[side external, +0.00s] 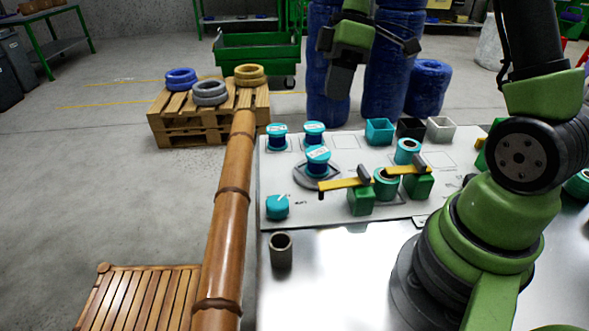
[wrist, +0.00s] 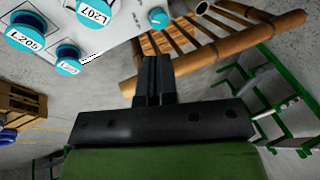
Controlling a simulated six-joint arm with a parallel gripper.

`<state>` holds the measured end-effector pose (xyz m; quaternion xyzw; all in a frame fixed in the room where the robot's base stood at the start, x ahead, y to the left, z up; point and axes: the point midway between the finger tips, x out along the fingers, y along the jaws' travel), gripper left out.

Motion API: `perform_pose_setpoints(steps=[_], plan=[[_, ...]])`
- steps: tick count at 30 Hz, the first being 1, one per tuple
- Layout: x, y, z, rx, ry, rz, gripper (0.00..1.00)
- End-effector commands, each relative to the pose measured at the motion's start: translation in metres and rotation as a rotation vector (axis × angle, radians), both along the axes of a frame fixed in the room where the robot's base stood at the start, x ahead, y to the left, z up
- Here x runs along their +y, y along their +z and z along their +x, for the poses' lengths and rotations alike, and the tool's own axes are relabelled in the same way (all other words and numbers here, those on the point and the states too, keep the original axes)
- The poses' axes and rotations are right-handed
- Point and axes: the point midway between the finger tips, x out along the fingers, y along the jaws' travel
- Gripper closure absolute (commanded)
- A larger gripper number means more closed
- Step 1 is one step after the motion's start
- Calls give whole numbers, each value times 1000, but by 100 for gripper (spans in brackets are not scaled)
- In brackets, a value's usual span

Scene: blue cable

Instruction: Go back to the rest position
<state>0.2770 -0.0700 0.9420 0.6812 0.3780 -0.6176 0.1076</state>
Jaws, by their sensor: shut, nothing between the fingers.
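My gripper (side external: 339,92) hangs high at the back of the board in the side view, in front of tall blue barrels. In the wrist view its two black fingers (wrist: 153,62) are pressed together with nothing between them. Three spools of blue cable with teal flanges stand on the white board: one at the back left (side external: 277,137), one beside it (side external: 314,134), and one on a grey diamond-shaped base (side external: 318,161). In the wrist view, spools labelled L206 (wrist: 25,37) and L207 (wrist: 96,14) show, apart from the fingers.
The white board (side external: 395,214) also holds teal, black and white boxes (side external: 441,129), teal rings, and yellow-black tools on green stands (side external: 361,201). A teal knob (side external: 277,207) sits front left. A bamboo rail (side external: 231,210) runs along the table's left side. A grey cup (side external: 281,252) stands in front.

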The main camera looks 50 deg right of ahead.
Motion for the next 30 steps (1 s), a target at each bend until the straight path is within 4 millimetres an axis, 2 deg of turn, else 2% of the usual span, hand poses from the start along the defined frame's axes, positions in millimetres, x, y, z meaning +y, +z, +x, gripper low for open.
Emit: perform_pose_setpoints(steps=[1, 6, 12, 18, 21, 30], plan=[[12, 17, -6, -19, -60, -43, 100], [44, 59, -34, -83, -334, -134, 100], [75, 88, -77, -195, -670, -116, 100], [92, 96, -115, -280, -951, 9, 100], [96, 96, -126, -298, -1037, 69, 100], [98, 95, -134, -302, -1107, 120, 100]])
